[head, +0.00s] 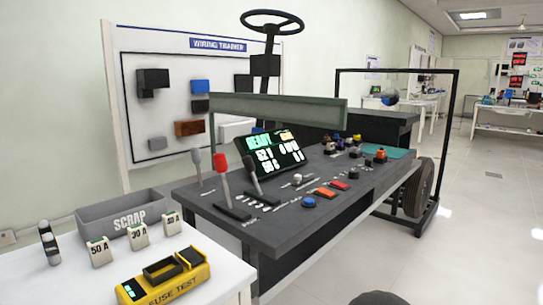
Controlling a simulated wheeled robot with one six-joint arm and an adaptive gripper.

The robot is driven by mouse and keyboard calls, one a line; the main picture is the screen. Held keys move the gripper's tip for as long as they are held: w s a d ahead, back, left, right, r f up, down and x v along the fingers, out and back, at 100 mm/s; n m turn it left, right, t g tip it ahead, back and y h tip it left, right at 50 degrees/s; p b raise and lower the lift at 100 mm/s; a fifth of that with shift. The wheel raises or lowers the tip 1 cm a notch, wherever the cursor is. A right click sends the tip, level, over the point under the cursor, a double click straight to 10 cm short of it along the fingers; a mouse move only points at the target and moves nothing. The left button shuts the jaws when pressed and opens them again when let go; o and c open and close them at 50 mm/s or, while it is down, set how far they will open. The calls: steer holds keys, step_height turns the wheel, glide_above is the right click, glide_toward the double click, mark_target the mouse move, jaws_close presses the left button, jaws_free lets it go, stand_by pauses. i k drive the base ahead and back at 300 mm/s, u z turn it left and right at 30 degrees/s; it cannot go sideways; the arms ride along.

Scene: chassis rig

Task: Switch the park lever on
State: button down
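Levers stand at the left end of the dark console (330,215). One has a red grip (222,175) and rises nearly upright from a black slotted base. Behind it to the left is a lever with a grey grip (196,157). To the right, a dark lever (253,176) leans toward the upper left from another black base. The white lettering near the red lever is too small to read surely, so I cannot tell which lever is marked park. My gripper is not in view.
A display (278,150) stands behind the levers, with a steering wheel (272,22) above. Buttons and switches (325,192) fill the console's right. At front left, a white table (75,275) holds a grey scrap bin (124,215), fuses (99,251) and a yellow fuse tester (163,280).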

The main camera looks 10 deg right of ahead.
mark_target(219, 158)
steer(key=z, duration=1.55)
steer(key=k, duration=0.7)
steer(key=u, duration=1.55)
